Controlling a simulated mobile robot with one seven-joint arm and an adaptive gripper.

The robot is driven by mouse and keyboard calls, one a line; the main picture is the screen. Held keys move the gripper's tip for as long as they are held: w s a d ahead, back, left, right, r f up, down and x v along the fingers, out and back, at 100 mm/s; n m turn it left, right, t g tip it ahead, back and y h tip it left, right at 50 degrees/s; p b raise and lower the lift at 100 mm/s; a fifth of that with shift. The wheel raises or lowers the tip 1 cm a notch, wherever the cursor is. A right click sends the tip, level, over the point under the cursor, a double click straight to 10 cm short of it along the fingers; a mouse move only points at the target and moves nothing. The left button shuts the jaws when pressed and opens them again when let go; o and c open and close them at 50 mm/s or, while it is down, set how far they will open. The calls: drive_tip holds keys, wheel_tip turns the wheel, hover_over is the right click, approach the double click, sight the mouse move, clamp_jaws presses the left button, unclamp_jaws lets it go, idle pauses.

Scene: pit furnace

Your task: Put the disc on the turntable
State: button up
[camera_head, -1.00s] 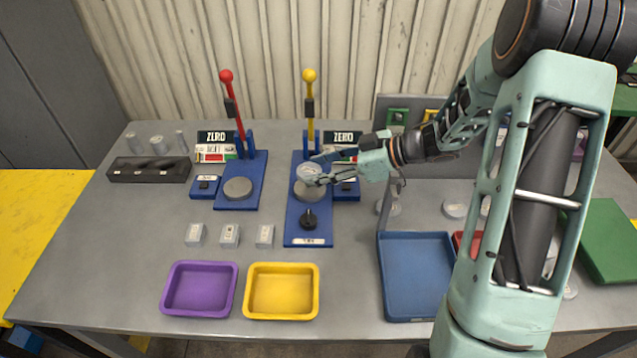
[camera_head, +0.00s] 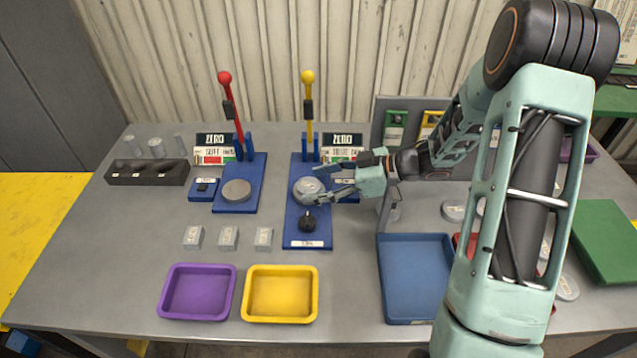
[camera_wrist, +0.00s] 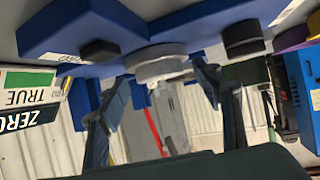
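The pale grey disc (camera_head: 308,186) lies flat on the turntable (camera_head: 297,200), a round grey plate on the blue base below the yellow lever. In the wrist view the disc (camera_wrist: 162,69) rests against the plate (camera_wrist: 160,50), seemingly close to centred. My gripper (camera_head: 326,184) is open at the disc's right side. Its two fingers (camera_wrist: 165,82) stand apart on either side of the disc, with small gaps showing. Part of the plate is hidden by the disc.
A black knob (camera_head: 308,222) stands in front of the plate. The yellow lever (camera_head: 309,110) rises behind it. A second blue base with a grey plate (camera_head: 237,190) and red lever (camera_head: 231,115) is to the left. A blue tray (camera_head: 415,318) lies front right.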

drive_tip(key=shift+d+r, duration=0.15)
drive_tip(key=shift+r, duration=0.1)
drive_tip(key=v, duration=1.1)
drive_tip(key=shift+d+p, duration=0.25)
drive_tip(key=shift+p, duration=0.2)
drive_tip(key=shift+s+r, duration=0.1)
